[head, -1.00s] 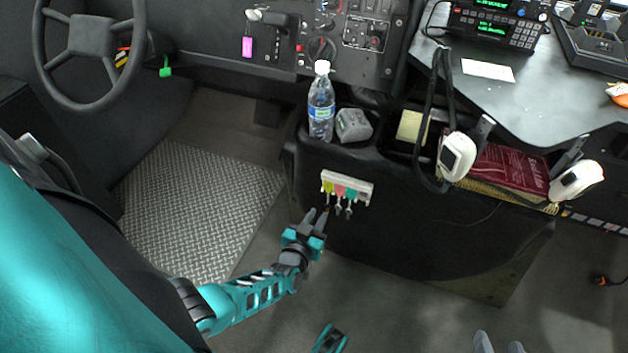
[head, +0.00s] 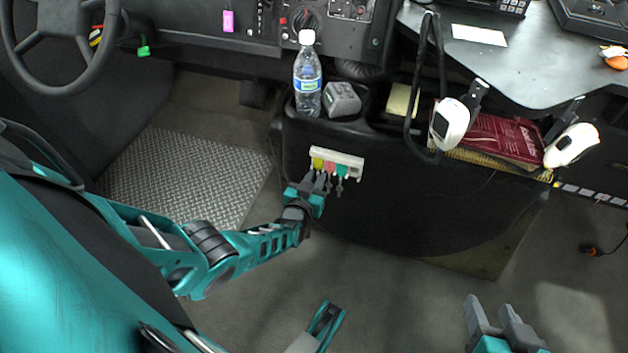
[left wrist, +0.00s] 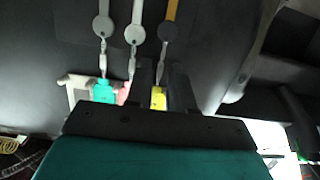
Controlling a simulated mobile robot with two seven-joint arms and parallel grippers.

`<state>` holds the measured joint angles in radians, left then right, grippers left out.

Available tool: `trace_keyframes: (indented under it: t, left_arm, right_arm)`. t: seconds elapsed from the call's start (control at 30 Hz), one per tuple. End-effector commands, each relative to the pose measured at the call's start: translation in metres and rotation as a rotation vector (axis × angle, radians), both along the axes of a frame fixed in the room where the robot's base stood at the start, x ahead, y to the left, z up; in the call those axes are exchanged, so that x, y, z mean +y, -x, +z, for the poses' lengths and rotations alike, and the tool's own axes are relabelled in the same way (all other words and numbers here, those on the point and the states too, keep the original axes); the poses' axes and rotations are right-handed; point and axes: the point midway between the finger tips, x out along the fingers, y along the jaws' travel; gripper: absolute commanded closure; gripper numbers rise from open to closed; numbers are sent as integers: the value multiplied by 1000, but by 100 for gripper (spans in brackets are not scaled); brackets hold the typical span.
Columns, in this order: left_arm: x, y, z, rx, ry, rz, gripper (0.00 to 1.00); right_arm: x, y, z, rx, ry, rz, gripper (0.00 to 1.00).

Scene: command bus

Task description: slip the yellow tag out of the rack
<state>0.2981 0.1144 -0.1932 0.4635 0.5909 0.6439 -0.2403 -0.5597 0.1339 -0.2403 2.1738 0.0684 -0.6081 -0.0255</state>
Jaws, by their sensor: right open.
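A small white rack (head: 352,160) is fixed to the front of the dark console. The yellow tag (head: 318,163) hangs at its left end, beside a pink tag (head: 330,168) and a teal tag (head: 341,171), with keys below. My left gripper (head: 316,178) is just below the yellow tag, fingers pointing up at it. In the left wrist view the yellow tag (left wrist: 158,98) shows between the two spread fingers; I cannot tell whether they touch it. The teal tag (left wrist: 104,92) and pink tag (left wrist: 123,93) are left of the fingers. My right gripper (head: 494,318) is open and empty, low on the right.
A water bottle (head: 307,80) and a grey box-like item (head: 342,100) stand on the console above the rack. White handsets (head: 453,123) and a red book (head: 503,138) are to the right. The floor in front of the console is clear.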

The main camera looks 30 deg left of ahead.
Motion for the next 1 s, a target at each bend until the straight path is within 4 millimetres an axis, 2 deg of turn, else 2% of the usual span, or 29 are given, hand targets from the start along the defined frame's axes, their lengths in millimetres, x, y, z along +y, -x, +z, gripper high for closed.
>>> trace_keyframes:
  t: [0.17,0.4,1.0]
  left_arm:
    - [0,0,0,0,0,-1,78]
    - [0,0,0,0,0,-1,100]
    - [-1,1,1,1,-1,-1,100]
  right_arm:
    - [-1,2,-2,5,2,-2,51]
    - [-2,4,-4,12,3,-3,51]
    - [-2,4,-4,13,2,-2,51]
